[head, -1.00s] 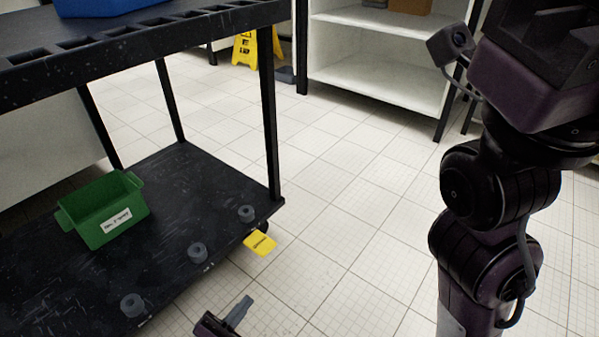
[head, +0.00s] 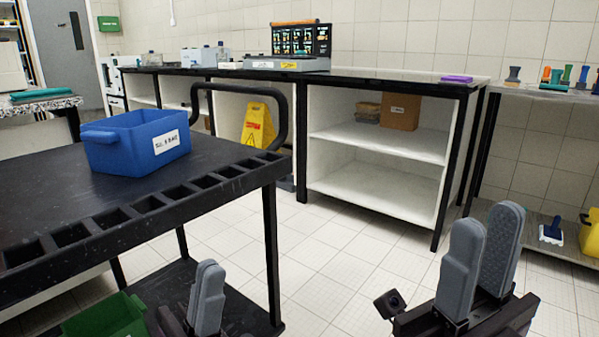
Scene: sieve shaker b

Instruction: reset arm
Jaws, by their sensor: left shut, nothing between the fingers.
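My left gripper (head: 207,297) shows at the lower left of the head view, beside the black cart. Its grey fingers point up and lie together, shut with nothing between them. My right gripper (head: 482,258) stands at the lower right, in front of the white shelf unit. Its two grey fingers point up and stand apart, with no object seen between them. Most of both arms is out of the picture.
The black cart (head: 225,208) fills the left, with a blue bin (head: 113,146) on top and a green bin (head: 100,318) below. A white shelf unit (head: 375,198) and a yellow floor sign (head: 257,125) stand behind. Floor between is clear.

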